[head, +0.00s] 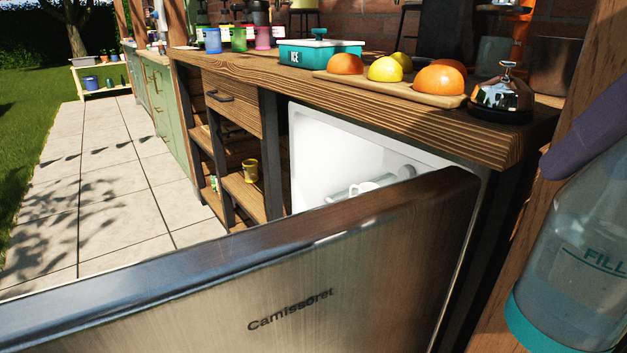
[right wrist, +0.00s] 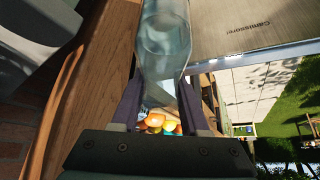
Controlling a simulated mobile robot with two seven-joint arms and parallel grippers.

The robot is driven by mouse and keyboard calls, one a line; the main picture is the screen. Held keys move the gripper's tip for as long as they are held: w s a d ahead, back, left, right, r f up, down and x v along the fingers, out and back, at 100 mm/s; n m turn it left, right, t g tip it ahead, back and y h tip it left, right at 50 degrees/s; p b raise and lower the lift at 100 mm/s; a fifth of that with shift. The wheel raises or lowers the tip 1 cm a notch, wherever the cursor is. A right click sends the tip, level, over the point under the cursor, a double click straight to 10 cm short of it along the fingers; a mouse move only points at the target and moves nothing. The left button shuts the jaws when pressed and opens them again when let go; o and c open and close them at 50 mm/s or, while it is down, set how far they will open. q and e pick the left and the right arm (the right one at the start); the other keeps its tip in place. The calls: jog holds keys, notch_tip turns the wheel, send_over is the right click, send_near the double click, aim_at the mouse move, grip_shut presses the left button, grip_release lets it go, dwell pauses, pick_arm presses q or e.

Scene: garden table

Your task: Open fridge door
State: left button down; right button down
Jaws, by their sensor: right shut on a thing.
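The fridge door (head: 370,265) stands wide open across the front of the head view, its steel face marked "Camissoret". The door also shows at top right in the right wrist view (right wrist: 235,25). Behind it the white fridge interior (head: 312,150) is visible, with a white cup-like item (head: 362,188) partly hidden by the door. My right gripper (head: 590,130) is shut on a clear bottle (head: 580,270) with a teal base and "FILL" on it. The purple fingers flank the bottle (right wrist: 165,45) in the right wrist view. The bottle is beside the door. My left gripper is not in view.
The wooden counter (head: 235,63) above the fridge holds a teal ice box (head: 320,55), a board with cut fruit (head: 440,98) and a shiny bell (head: 503,95). A wooden post (head: 580,90) stands at right. The paved path (head: 110,190) at left is clear.

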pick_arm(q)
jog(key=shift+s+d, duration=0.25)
pick_arm(e)
jog(key=shift+a, duration=0.1)
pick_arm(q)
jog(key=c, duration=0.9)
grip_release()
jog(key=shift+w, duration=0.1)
pick_arm(e)
jog(key=shift+r, duration=0.1)
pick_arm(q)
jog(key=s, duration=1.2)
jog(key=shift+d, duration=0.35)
pick_arm(e)
jog(key=shift+f, duration=0.25)
